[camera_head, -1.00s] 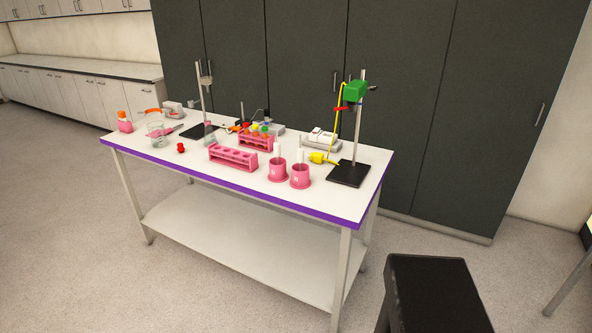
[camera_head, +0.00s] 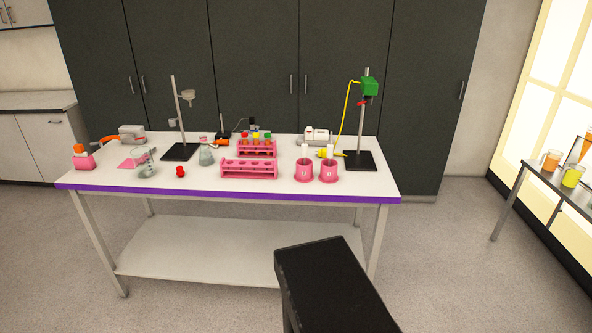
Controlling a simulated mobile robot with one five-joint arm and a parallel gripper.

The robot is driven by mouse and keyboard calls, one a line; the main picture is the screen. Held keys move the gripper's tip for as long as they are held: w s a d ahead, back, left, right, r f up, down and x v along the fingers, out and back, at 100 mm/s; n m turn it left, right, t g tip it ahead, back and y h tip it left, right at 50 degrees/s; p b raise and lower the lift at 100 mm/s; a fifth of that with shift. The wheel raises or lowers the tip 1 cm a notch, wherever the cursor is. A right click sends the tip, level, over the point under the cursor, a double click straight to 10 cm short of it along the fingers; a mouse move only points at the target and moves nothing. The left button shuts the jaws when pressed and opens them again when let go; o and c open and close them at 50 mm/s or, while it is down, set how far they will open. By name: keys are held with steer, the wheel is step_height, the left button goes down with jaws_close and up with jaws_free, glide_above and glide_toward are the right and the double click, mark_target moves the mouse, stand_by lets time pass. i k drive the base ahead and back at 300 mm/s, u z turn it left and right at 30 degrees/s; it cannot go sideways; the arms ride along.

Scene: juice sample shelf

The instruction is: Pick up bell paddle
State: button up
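No part can be clearly made out as the bell paddle. A red clamp (camera_head: 364,102) sits just under the box. Whether the yellow piece is the paddle, I cannot tell. My gripper is not in view.
Two pink cups (camera_head: 304,175) and a pink rack (camera_head: 249,171) stand left of the stand. A black flat-topped block (camera_head: 335,285) is close in front, below the table edge. A side table (camera_head: 513,195) with beakers is at the right. Floor between is clear.

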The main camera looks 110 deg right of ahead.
mark_target(331, 147)
steer(key=i, duration=0.8)
steer(key=z, duration=0.9)
steer(key=k, duration=0.1)
steer(key=z, duration=2.6)
steer(key=i, duration=1)
steer(key=z, duration=0.05)
